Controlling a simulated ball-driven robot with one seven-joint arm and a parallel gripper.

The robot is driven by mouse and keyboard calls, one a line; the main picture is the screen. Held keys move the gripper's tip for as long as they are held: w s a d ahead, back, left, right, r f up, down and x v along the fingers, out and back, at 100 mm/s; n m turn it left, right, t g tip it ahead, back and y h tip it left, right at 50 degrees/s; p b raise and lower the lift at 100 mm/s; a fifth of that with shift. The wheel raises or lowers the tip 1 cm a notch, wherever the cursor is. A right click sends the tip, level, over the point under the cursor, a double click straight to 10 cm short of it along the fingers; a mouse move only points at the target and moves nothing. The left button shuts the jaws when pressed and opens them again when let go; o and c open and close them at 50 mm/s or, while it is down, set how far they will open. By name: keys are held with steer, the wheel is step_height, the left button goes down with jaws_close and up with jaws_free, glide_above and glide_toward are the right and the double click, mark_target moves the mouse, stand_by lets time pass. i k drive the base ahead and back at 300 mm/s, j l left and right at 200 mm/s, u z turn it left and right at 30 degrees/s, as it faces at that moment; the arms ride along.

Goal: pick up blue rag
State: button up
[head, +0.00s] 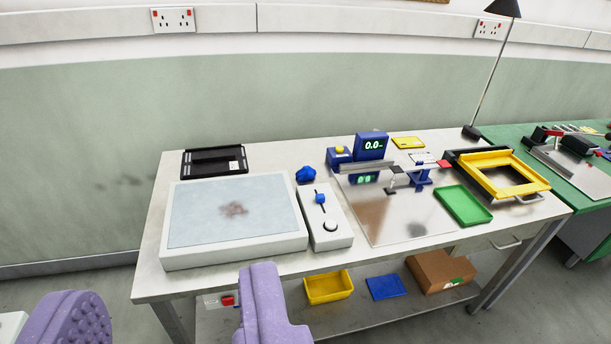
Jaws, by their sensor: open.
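The blue rag (306,174) is a small crumpled bundle on the white table (150,265). It lies behind the white control box (324,217) and to the right of the white box with the pale, stained top (235,212). My gripper (175,315) shows at the bottom left as two purple fingers spread wide apart. It is open, with nothing between the fingers, and is in front of the table's near edge, well short of the rag. The lower ends of the fingers are cut off by the frame.
A blue display unit (371,146) and a small blue box with a yellow knob (339,158) stand right of the rag. A black tray (214,161) lies back left. A green tray (463,205) and yellow frame (508,174) are at right. A lower shelf holds a yellow bin (329,287).

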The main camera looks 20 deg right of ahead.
mark_target(307, 173)
steer(key=i+l+z, duration=0.2)
steer(key=i, duration=0.9)
steer(key=i+l+z, duration=0.2)
steer(key=i, duration=0.85)
steer(key=j, duration=0.1)
